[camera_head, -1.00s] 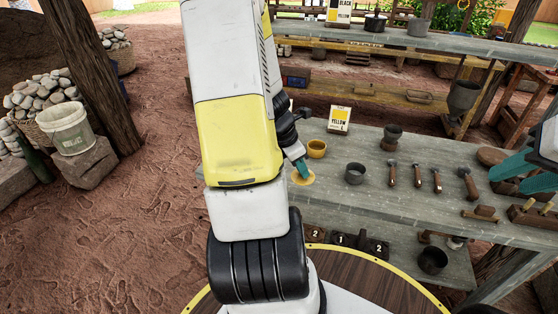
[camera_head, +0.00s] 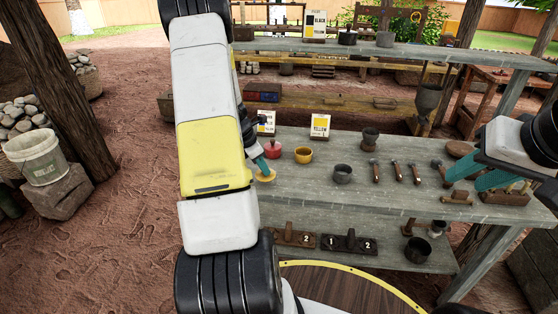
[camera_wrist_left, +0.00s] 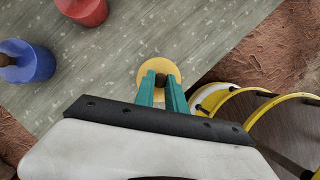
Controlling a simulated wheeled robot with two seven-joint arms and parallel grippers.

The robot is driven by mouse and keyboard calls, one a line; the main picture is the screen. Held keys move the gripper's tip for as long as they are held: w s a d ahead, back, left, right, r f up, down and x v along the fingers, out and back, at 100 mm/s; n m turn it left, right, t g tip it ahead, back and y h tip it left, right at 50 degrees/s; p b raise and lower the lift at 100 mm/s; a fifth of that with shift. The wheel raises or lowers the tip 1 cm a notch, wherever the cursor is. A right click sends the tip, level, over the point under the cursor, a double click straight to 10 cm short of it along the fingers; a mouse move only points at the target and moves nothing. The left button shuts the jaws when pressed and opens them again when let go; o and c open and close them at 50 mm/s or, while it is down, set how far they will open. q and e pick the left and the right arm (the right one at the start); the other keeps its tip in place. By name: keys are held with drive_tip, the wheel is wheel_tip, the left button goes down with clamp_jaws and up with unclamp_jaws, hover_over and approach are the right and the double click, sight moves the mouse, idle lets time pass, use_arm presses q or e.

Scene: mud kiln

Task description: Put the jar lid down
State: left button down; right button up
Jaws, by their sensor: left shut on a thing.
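The jar lid (camera_head: 266,177) is a round yellow disc with a brown knob, seen from above in the left wrist view (camera_wrist_left: 172,72). My left gripper (camera_head: 262,166) is shut on the knob, its teal fingers (camera_wrist_left: 162,85) on either side. The lid is at the left front corner of the grey table (camera_head: 400,205); I cannot tell whether it touches. A yellow pot (camera_head: 303,155), open on top, stands behind and right of it. My right gripper (camera_head: 485,168) is at the right, its teal fingers apart, seemingly empty.
A red jar (camera_head: 273,150) stands left of the yellow pot; a blue jar (camera_wrist_left: 28,65) shows in the wrist view. A grey cup (camera_head: 342,174), several tools (camera_head: 397,172) and a yellow sign (camera_head: 320,126) are on the table. Numbered blocks (camera_head: 349,244) sit on the lower shelf.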

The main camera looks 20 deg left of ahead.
sight(261, 172)
use_arm(q)
drive_tip(key=shift+w+a, duration=0.45)
drive_tip(key=shift+w+a+f, duration=0.15)
drive_tip(key=shift+f, duration=0.8)
drive_tip(key=shift+w+a+f, duration=0.1)
drive_tip(key=shift+f, duration=0.8)
drive_tip(key=shift+f, duration=0.15)
drive_tip(key=c, duration=1.4)
unclamp_jaws()
